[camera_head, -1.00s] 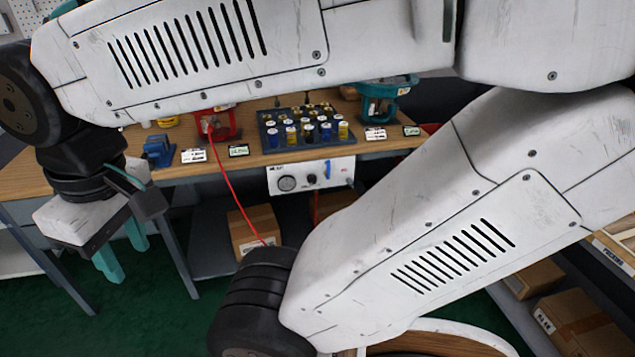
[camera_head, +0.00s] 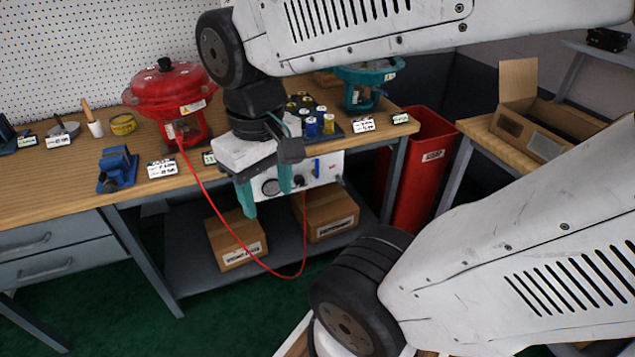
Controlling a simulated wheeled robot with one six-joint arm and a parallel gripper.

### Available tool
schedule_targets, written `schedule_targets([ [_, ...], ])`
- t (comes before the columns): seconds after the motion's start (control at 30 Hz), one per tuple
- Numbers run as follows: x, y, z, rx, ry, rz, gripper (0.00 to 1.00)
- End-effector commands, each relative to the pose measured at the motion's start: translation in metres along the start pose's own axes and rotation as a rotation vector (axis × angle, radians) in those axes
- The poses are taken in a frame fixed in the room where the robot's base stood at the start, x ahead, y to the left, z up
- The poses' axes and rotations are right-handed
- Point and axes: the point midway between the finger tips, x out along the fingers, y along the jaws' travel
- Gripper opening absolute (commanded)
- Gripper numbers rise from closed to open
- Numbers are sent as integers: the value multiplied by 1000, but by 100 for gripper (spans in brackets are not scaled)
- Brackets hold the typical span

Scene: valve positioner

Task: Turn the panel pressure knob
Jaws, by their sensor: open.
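The white pressure panel (camera_head: 326,170) hangs under the front edge of the workbench. It carries a round gauge (camera_head: 269,187), a small dark knob (camera_head: 299,180) and a blue part (camera_head: 316,165). My gripper (camera_head: 267,203) points down in front of the panel, with its two teal fingers apart and empty. The fingers overlap the panel's left part in this view, near the gauge and just left of the knob. I cannot tell how far they are from the panel. The gripper's body hides the panel's upper left.
A red hose (camera_head: 221,222) runs from the red valve actuator (camera_head: 173,95) down and back up towards the panel. A teal actuator (camera_head: 364,85), a blue vise (camera_head: 117,169) and a tray of bottles (camera_head: 331,124) stand on the bench (camera_head: 60,178). Boxes (camera_head: 236,240) sit on the lower shelf.

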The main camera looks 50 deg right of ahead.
Motion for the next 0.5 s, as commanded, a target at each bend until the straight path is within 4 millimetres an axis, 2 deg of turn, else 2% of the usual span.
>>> schedule_targets([
  [0.1, 29, 19, -19, 77, -104, 3, 54],
  [0.27, 74, 51, -50, 160, -170, 6, 54],
  [0.5, 162, 110, -97, 250, -151, 14, 54],
])
